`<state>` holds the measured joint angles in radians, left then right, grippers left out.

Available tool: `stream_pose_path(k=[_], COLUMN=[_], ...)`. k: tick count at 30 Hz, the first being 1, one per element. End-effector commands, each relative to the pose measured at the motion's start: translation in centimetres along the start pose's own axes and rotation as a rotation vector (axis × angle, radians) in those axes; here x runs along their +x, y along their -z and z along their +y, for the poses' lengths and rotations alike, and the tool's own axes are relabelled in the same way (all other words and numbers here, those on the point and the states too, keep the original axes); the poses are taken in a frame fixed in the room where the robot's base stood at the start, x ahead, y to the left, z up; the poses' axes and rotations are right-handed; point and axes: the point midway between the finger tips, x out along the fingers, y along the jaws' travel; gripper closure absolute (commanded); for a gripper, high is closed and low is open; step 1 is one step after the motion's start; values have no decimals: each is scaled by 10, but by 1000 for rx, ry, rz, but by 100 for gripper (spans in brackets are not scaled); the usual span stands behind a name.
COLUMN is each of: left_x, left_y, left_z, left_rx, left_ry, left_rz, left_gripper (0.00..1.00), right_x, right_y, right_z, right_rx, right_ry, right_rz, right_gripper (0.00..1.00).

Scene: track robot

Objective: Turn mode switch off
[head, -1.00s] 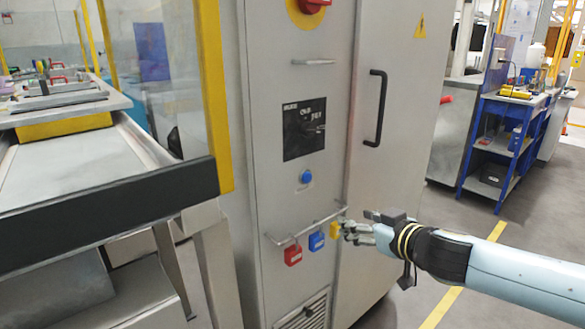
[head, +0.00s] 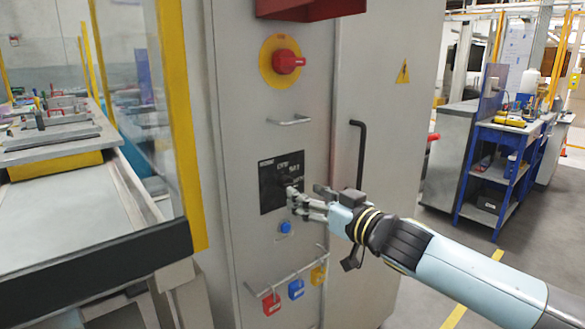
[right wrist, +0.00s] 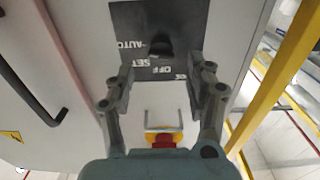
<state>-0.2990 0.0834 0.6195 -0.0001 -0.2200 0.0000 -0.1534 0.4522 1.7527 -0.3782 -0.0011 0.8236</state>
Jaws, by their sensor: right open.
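The mode switch is a dark knob (right wrist: 160,46) on a black square panel (head: 268,190) with white lettering, on the grey cabinet front. In the right wrist view, the panel (right wrist: 125,22) appears upside down, with AUTO, OFF and SET around the knob. The knob's exact pointing direction is too dark to tell. My right gripper (head: 292,193) is in front of the panel's lower right part. In the right wrist view, its fingers (right wrist: 160,78) are spread and empty, with the knob beyond their tips and roughly centred between them. My left gripper is not in view.
A red rotary switch (head: 288,61) on a yellow disc is above the panel; a blue button (head: 285,227) is below. Red (head: 271,304), blue (head: 296,289) and yellow (head: 318,275) padlocks hang from a bar. A black door handle (head: 358,155) is to the right.

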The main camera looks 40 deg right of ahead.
Motion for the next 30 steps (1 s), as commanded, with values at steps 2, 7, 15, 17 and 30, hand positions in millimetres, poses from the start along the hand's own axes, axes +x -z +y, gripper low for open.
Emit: stream_pose_path(k=[2, 7, 15, 17, 30], left_x=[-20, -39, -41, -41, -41], left_y=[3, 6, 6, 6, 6], left_z=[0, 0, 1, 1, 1], left_rx=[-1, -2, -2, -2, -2], left_ry=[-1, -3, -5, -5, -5], left_rz=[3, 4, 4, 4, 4], left_gripper=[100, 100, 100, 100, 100], right_x=[11, 33, 55, 55, 55], right_y=[9, 6, 0, -1, -1], right_z=[1, -1, -1, -1, 0], right_rx=[3, 2, 2, 1, 1], right_ry=[-7, 0, 0, 0, 0], right_rz=[5, 2, 1, 1, 1], right_gripper=[45, 45, 45, 45, 78])
